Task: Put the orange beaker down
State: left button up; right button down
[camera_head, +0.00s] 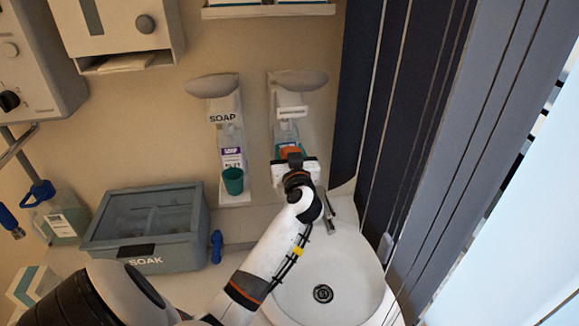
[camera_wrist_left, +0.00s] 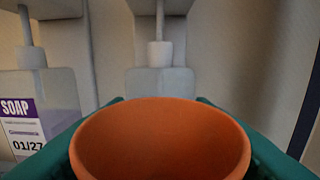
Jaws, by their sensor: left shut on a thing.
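The orange beaker (camera_wrist_left: 160,140) fills the lower middle of the left wrist view, its open rim facing the camera and its inside empty where it shows. In the head view only a small orange part of the beaker (camera_head: 290,152) shows beyond my left gripper (camera_head: 294,168). That gripper is shut on the beaker, with a teal finger on each side of it in the wrist view. The beaker is in front of the right-hand wall dispenser (camera_head: 287,132). Whether its base touches anything is hidden. My right gripper is not in view.
A green beaker (camera_head: 233,181) stands below the left soap dispenser (camera_head: 229,130). A sink (camera_head: 345,262) with a tap (camera_head: 331,205) lies below my arm. A grey SOAK box (camera_head: 146,228) and a jug (camera_head: 58,215) stand left. Dark slatted panels (camera_head: 400,110) rise on the right.

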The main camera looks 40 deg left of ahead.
pick_arm(q)
notch_tip(320, 180, down, 4)
jog(key=shift+d, duration=0.1)
jog(key=shift+w+a+f, duration=0.1)
jog(key=shift+a+f, duration=0.15)
jog(key=shift+f, duration=0.2)
jog(key=shift+f, duration=0.15)
jog(key=o, duration=1.1)
jog(key=shift+c, duration=0.2)
jog(key=b+v, duration=0.1)
jog(key=v, duration=1.1)
jog(key=shift+b, duration=0.3)
